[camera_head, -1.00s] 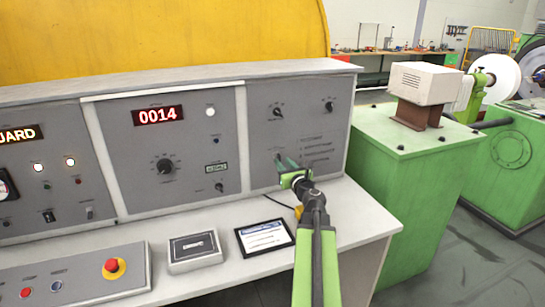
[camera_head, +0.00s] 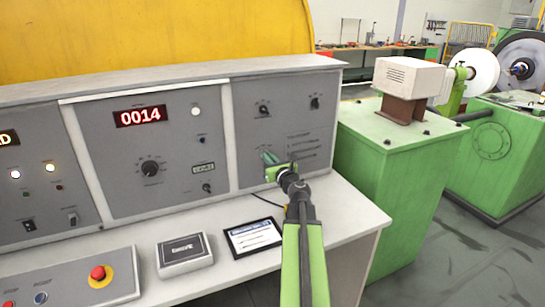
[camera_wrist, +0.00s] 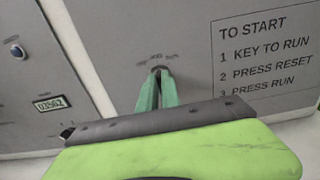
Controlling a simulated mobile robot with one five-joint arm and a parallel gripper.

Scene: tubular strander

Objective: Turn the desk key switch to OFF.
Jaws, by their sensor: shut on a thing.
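My gripper (camera_head: 268,158) reaches the right grey panel of the desk, with its green fingers close together at the panel's lower left. In the wrist view my gripper (camera_wrist: 157,88) has its fingertips on a small dark key switch (camera_wrist: 157,69) below a short row of printed labels. The fingers are shut on the key and hide most of it. The labels are too small to read, and I cannot tell which position the key points to.
Printed start instructions (camera_wrist: 262,55) are right of the fingers. The panel carries two dark knobs above. A grey box (camera_head: 184,251), a tablet (camera_head: 252,238) and a red stop button (camera_head: 98,273) are on the desk. A green cabinet (camera_head: 390,190) stands to the right.

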